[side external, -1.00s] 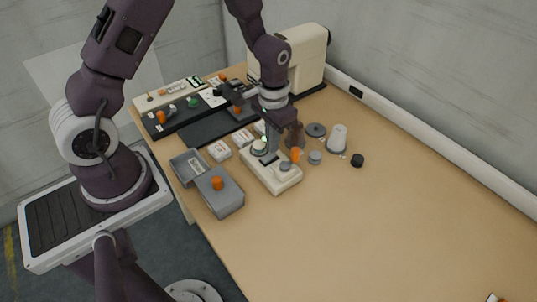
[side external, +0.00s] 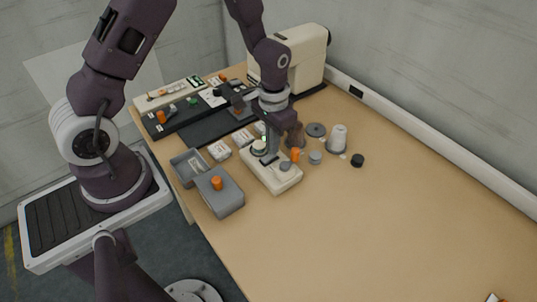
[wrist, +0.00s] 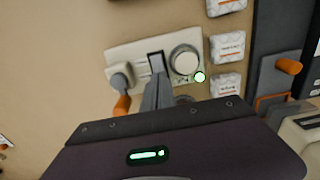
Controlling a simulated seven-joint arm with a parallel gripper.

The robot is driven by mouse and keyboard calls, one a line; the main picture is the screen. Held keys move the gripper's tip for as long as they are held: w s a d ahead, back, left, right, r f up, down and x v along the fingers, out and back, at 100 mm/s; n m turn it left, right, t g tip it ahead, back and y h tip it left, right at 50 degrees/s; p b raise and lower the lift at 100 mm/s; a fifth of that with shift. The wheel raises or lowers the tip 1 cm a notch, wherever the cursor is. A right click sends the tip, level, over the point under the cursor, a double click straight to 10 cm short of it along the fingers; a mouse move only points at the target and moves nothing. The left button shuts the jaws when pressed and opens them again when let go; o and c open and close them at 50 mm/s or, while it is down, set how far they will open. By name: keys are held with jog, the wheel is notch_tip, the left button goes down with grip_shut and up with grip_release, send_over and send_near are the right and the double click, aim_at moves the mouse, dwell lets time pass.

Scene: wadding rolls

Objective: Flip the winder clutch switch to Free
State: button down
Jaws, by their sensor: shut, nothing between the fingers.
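The winder (side external: 280,176) is a cream box on the table, with a pale round disc (wrist: 185,60) at one end and a grey knob (wrist: 120,78) at the other. Between them is a dark slot (wrist: 155,56), where the clutch switch seems to be. My gripper (wrist: 157,68) is shut and empty, its fingertips over this slot. In the side view my gripper (side external: 267,158) points down at the winder top. The fingers hide most of the slot, so I cannot tell the switch's position or whether they touch it.
A grey box with an orange knob (side external: 217,184) is at the near left. White packets (side external: 219,151) lie behind it. A white cone (side external: 337,138) and a black cap (side external: 357,160) stand right. The table's right side is mostly clear.

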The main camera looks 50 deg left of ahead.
jog(key=shift+f, duration=0.6)
jog(key=shift+r, duration=3.55)
jog(key=s+d+r+t, duration=0.1)
jog(key=s+r+t, duration=0.15)
jog(key=r, duration=0.85)
jog(key=s+r+t, duration=0.1)
jog(key=s+r, duration=0.4)
jog(key=s, duration=0.3)
jog(key=s+d+r+t, duration=0.1)
jog(key=s+r+t, duration=0.1)
jog(key=s+r, duration=0.3)
jog(key=s, duration=0.4)
jog(key=shift+s+d, duration=0.25)
